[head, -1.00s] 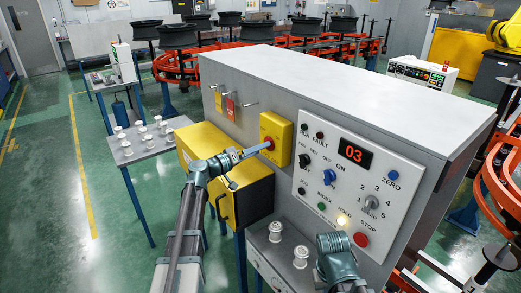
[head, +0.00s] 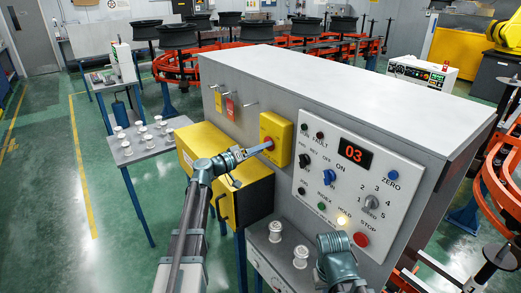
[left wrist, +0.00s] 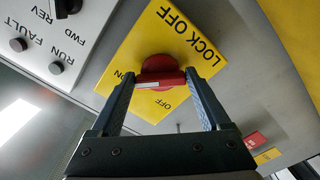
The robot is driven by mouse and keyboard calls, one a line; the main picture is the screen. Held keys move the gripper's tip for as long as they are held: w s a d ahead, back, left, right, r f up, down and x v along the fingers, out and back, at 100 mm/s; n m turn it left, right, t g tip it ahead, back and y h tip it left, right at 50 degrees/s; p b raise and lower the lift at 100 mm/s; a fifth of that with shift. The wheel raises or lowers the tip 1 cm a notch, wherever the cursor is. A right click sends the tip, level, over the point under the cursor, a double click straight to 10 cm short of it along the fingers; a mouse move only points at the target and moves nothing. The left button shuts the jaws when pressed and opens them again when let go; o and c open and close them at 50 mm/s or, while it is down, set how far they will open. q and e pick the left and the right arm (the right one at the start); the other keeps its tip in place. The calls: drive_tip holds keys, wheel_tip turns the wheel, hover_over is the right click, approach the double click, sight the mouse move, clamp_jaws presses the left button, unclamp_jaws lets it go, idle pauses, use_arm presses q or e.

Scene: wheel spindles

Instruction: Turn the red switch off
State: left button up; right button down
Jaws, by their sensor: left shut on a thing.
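The red switch (head: 269,141) is a rotary knob on a yellow lock-off plate (head: 283,133) on the grey cabinet's front. My left gripper (head: 264,147) reaches it from the left and hides part of it in the head view. In the left wrist view, the fingers of the left gripper (left wrist: 163,87) are shut on the bar of the red switch (left wrist: 161,68), one at each end. A white line on the bar lies on its left half, toward the ON label. OFF is printed just below the bar. My right arm shows at the bottom of the head view; its fingers do not.
The control panel (head: 342,195) with knobs, buttons and an "03" display is right of the switch. Hooks with yellow and red tags (head: 230,107) are left of it. A yellow box (head: 250,190) sits below. White spools stand on a side table (head: 155,149) and lower shelf.

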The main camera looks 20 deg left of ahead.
use_arm(q)
drive_tip(key=shift+n, duration=0.3)
drive_tip(key=shift+r+n+p, duration=0.2)
drive_tip(key=shift+n, duration=4.1)
drive_tip(key=shift+r+n+p, duration=0.15)
drive_tip(key=shift+n+p, duration=0.05)
drive_tip(key=shift+n, duration=4.1)
drive_tip(key=o, duration=1.2)
drive_tip(key=shift+s+a, duration=0.1)
drive_tip(key=v, duration=1.3)
drive_tip(key=shift+s+a, duration=0.2)
drive_tip(key=shift+s, duration=0.05)
